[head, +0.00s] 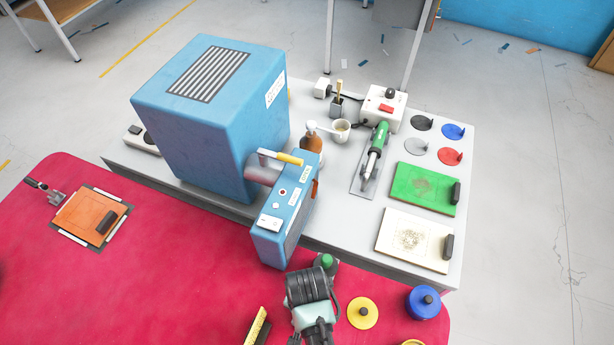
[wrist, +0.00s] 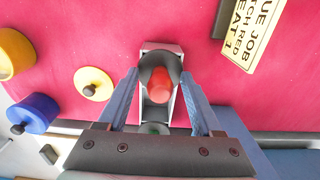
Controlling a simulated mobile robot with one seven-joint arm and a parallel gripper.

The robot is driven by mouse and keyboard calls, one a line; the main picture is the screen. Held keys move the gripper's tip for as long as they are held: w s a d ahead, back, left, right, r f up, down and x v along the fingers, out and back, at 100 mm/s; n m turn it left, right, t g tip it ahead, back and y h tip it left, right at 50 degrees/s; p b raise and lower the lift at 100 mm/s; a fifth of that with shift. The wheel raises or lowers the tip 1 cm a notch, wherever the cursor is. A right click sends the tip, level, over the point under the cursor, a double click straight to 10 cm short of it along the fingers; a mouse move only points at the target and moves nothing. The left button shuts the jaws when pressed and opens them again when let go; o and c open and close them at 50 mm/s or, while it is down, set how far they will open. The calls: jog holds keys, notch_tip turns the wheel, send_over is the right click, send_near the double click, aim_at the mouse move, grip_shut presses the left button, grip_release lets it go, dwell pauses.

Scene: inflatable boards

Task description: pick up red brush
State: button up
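A red, round-ended piece that looks like the red brush (wrist: 160,90) shows in the wrist view, over a dark round part in a grey metal holder (wrist: 148,48). My gripper (wrist: 159,73) is above it, its two blue-grey fingers spread on either side with gaps. They do not appear to touch the red piece. In the head view my gripper (head: 308,288) is over the front of the red table, and it hides the red piece. A green knob (head: 327,261) shows just behind it.
A blue machine (head: 210,120) with a blue arm box (head: 283,215) stands close behind my gripper. A yellow lidded pot (head: 363,313) and a blue one (head: 424,302) are to the right. A yellow printed card (wrist: 250,35) lies nearby.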

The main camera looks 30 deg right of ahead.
grip_shut()
notch_tip(320, 180, up, 10)
jog(key=shift+r+b, duration=0.1)
jog(key=shift+b, duration=0.25)
dwell(0.4)
jog(key=c, duration=0.6)
grip_release()
grip_shut()
